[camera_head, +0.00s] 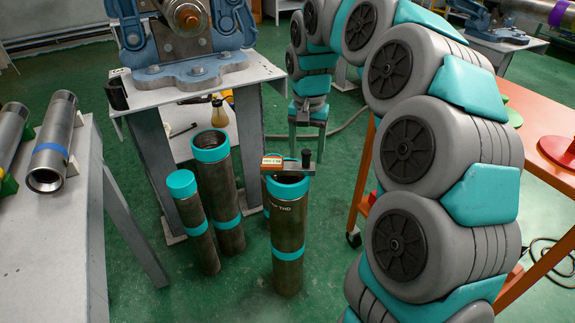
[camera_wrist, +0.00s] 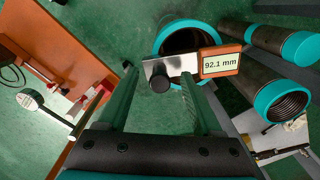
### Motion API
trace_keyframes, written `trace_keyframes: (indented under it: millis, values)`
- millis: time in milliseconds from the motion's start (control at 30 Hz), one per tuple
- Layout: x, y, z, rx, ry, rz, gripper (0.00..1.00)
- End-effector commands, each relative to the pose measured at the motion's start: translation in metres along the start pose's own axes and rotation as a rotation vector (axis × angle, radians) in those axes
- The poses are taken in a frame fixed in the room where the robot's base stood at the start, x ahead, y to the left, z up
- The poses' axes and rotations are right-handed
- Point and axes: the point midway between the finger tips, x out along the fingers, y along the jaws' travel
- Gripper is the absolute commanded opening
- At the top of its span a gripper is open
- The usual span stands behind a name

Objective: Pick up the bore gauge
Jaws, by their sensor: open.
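The bore gauge (camera_head: 290,166) lies across the open top of an upright teal-banded pipe (camera_head: 287,230). It has an orange display end and a dark knob. In the wrist view the bore gauge (camera_wrist: 222,61) reads 92.1 mm, with its knob (camera_wrist: 160,82) at the left end. My gripper (camera_head: 307,143) is open and empty, just behind the gauge in the head view. In the wrist view my gripper (camera_wrist: 157,74) has its fingers spread, with the knob end between them in the picture. The right fingertip overlaps the gauge's edge; I cannot tell whether they touch.
Two more teal-banded pipes (camera_head: 222,180) stand close at the left. A vise (camera_head: 190,45) sits on a grey stand behind. Metal pipes lie on the left table (camera_head: 55,220). An orange table (camera_head: 535,120) is at the right. Green floor is clear in front.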

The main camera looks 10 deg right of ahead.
Motion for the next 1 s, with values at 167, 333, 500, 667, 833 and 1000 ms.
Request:
trace_keyframes:
  millis: [167, 333, 500, 667, 833, 1000]
  values:
    - [0.0167, 0.0005, 0.0004, -0.001, -0.002, 0.0, 0.67]
    - [0.0165, 0.0004, -0.0001, 0.0, 0.0, 0.0, 0.67]
    - [0.0162, 0.0003, -0.0001, 0.0, 0.0, 0.0, 0.48]
    - [0.0162, 0.0003, -0.0001, 0.0, 0.0, 0.0, 0.3]
    - [0.016, 0.0003, -0.0001, 0.0, 0.0, 0.0, 0.11]
    - [0.0159, 0.0003, -0.0002, 0.0, 0.0, -0.001, 0.0]
